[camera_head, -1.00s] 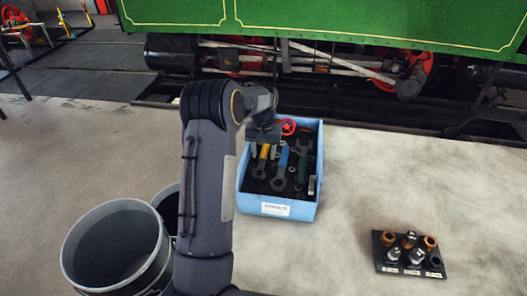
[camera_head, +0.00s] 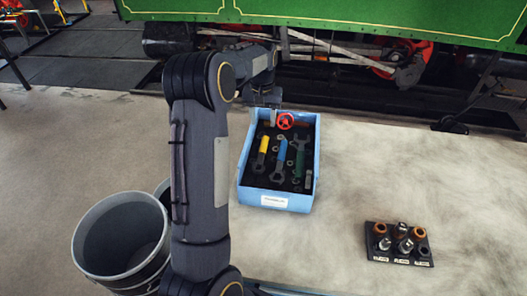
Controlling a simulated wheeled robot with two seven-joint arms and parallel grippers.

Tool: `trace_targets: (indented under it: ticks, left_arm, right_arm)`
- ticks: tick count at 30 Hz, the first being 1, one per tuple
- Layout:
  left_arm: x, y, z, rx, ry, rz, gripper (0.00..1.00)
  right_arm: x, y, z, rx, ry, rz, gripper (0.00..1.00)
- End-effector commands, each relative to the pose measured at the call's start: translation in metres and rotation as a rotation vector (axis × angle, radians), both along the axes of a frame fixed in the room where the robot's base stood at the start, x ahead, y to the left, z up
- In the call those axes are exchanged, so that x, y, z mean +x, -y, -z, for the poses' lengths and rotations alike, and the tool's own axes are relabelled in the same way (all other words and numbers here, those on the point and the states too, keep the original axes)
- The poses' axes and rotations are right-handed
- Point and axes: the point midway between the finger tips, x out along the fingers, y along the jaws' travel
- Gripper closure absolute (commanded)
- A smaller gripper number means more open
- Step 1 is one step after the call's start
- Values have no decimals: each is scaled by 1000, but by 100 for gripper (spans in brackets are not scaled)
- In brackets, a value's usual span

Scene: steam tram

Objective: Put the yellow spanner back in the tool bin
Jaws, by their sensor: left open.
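The yellow spanner (camera_head: 262,154) lies in the blue tool bin (camera_head: 276,199), at the left side of its dark inside. A blue-handled spanner (camera_head: 281,158) and a green one (camera_head: 299,156) lie to its right. My left gripper (camera_head: 268,112) is open above the back left of the bin, apart from the yellow spanner. Its fingertips are small and partly hard to make out against the bin. My left arm reaches up through the middle left of the view. My right gripper is not in view.
A red handwheel (camera_head: 286,121) sits at the back of the bin. A black socket rack (camera_head: 398,243) stands at the front right on the pale surface. Grey buckets (camera_head: 122,240) stand at the lower left. The green tram (camera_head: 380,12) and its running gear are behind.

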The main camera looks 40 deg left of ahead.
Motion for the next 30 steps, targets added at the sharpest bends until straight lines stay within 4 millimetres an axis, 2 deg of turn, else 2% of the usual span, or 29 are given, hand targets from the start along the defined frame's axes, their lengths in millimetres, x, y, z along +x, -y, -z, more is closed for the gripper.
trace_targets:
  ticks: [5, 9, 12, 15, 21, 24, 27, 30]
  left_arm:
    - [-37, 33, -46, -62, 98, 39, 54]
    - [-83, 75, -80, -120, 199, 93, 54]
    - [-120, 106, -96, -154, 270, 138, 54]
    - [-159, 137, -103, -183, 339, 182, 54]
    - [-234, 193, -94, -217, 458, 270, 54]
    - [-261, 213, -81, -222, 501, 304, 54]
    - [-278, 226, -70, -226, 528, 324, 54]
    - [-287, 232, -63, -225, 540, 335, 54]
  right_arm:
    - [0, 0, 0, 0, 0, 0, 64]
    - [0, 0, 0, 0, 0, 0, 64]
    - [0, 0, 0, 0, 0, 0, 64]
    - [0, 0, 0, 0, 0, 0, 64]
    - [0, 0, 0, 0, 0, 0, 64]
    - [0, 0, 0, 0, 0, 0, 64]
    - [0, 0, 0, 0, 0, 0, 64]
    - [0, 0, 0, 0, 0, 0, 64]
